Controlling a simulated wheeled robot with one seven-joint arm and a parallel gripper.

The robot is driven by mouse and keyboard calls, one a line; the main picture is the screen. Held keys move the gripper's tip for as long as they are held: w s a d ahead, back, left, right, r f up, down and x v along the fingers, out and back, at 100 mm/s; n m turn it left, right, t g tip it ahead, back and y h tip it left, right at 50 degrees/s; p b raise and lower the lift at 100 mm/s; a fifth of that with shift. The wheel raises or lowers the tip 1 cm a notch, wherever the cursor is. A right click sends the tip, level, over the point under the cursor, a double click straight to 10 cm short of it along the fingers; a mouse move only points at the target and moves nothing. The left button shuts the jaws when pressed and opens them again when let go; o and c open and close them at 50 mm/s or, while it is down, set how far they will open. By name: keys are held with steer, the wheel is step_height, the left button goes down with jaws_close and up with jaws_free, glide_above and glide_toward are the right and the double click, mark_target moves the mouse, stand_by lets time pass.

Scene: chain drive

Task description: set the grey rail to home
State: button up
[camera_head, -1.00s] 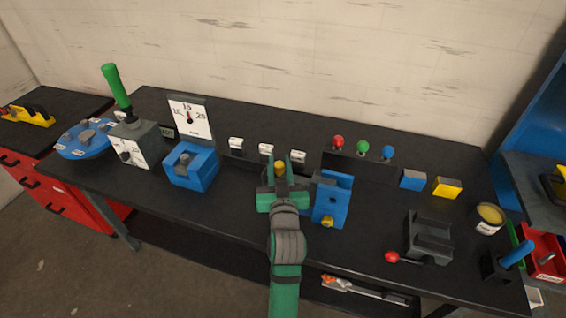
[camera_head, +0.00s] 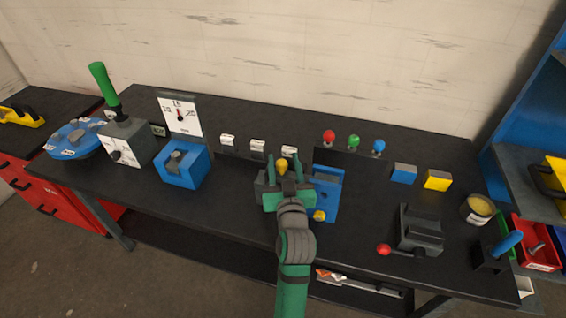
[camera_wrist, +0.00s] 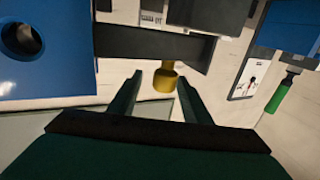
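The dark grey rail (camera_head: 238,155) runs along the bench with small white plates above it; their text is too small to read. A yellow knob (camera_head: 281,168) stands at its right part, near the rightmost plate. In the wrist view the yellow knob (camera_wrist: 163,80) sits below a dark grey bar (camera_wrist: 150,46). My gripper (camera_head: 282,163) is at the knob, its green fingers on either side. In the wrist view my gripper (camera_wrist: 160,78) is open, with a visible gap left of the knob; contact on the right cannot be told. The gripper hides part of the rail.
A blue block (camera_head: 327,195) stands close to my gripper's right. Red, green and blue knobs (camera_head: 354,141) stand behind it. A blue fixture (camera_head: 182,168) and a dial board (camera_head: 181,117) are at left. A grey block (camera_head: 421,228) with a red-knobbed lever is at right.

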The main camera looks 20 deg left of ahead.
steer(key=v, duration=1.1)
steer(key=shift+f, duration=0.1)
stand_by(0.4)
